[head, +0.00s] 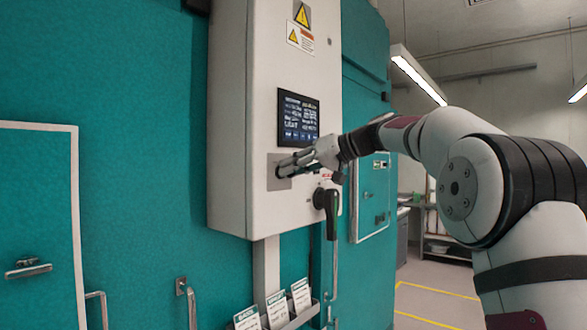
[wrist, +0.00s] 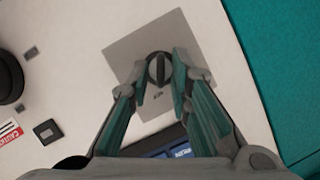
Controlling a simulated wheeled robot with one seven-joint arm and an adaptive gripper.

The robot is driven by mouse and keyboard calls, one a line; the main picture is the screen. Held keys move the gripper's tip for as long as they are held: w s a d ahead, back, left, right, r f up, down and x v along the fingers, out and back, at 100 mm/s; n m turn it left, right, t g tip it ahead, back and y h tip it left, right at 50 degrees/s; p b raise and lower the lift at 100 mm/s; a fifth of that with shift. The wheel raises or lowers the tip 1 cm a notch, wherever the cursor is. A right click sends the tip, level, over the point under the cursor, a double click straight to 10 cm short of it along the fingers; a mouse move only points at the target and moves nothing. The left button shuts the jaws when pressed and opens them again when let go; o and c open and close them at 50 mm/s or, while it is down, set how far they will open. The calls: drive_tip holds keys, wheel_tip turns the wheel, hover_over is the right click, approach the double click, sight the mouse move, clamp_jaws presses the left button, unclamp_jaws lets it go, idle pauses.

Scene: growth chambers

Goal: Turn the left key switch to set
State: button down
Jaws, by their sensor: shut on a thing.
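A white control box (head: 228,120) is mounted on the teal chamber wall. My gripper (head: 281,170) is at a grey square plate (head: 275,184) on its front, below the screen. In the wrist view the plate (wrist: 128,50) carries a round key switch (wrist: 159,67) with a dark bar across it. My gripper's two fingers (wrist: 160,76) stand on either side of the switch and are shut on it. In the head view the fingers hide the switch. A small mark (wrist: 158,94) on the plate beside it is too small to read.
The screen (head: 298,117) is just above the plate. A black rotary handle (head: 327,203) juts out below right of my gripper. A rack of cards (head: 277,308) hangs below the box. Small dark buttons (wrist: 47,132) and a caution label (wrist: 9,131) show in the wrist view.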

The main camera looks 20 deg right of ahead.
idle(0.4)
drive_tip(key=c, duration=1.8)
unclamp_jaws()
drive_tip(key=v, duration=1.2)
drive_tip(key=shift+d+f, duration=0.1)
